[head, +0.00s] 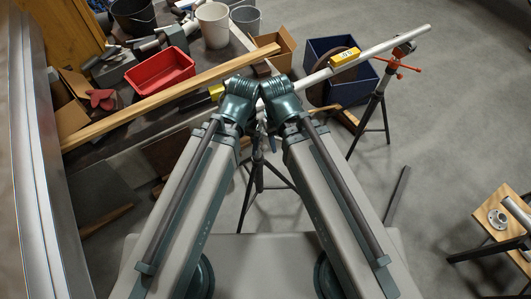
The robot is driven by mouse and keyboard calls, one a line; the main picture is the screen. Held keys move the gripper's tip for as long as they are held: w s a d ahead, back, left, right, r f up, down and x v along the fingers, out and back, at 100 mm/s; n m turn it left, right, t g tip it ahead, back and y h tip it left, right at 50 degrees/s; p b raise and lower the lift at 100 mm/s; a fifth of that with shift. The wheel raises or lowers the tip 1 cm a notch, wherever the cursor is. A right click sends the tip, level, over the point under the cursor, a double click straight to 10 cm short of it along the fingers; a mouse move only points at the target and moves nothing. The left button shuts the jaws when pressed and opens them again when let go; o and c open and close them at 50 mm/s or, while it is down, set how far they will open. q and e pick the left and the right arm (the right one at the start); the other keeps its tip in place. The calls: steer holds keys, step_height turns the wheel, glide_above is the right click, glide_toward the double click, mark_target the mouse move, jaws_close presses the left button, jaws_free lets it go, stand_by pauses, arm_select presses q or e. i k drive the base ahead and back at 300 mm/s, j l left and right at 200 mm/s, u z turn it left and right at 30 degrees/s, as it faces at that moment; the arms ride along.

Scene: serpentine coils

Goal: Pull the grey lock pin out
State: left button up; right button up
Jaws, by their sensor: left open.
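I cannot make out the grey lock pin in the head view. A long pale pipe (395,43) with a yellow tag (344,58) slopes down from upper right to the middle. Its right part rests on a black tripod stand (378,98) with red handles (398,66). A second black tripod (257,174) stands at the middle, its top largely behind my arms. My left gripper (262,105) is open and mostly hidden by the arm joints. I cannot tell how far it is from the pin. My right gripper does not show.
A bench at the left holds a red tray (160,71), a long wooden board (165,98), buckets (213,24) and a cardboard box (276,50). A dark blue bin (350,92) stands behind the pipe. A small wooden table (490,208) is at the right. The floor between is mostly clear.

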mark_target(264, 148)
steer(key=k+l+z, duration=0.1)
steer(key=k, duration=0.4)
steer(key=k+l+z, duration=0.1)
steer(key=k+l, duration=0.2)
steer(key=k, duration=0.25)
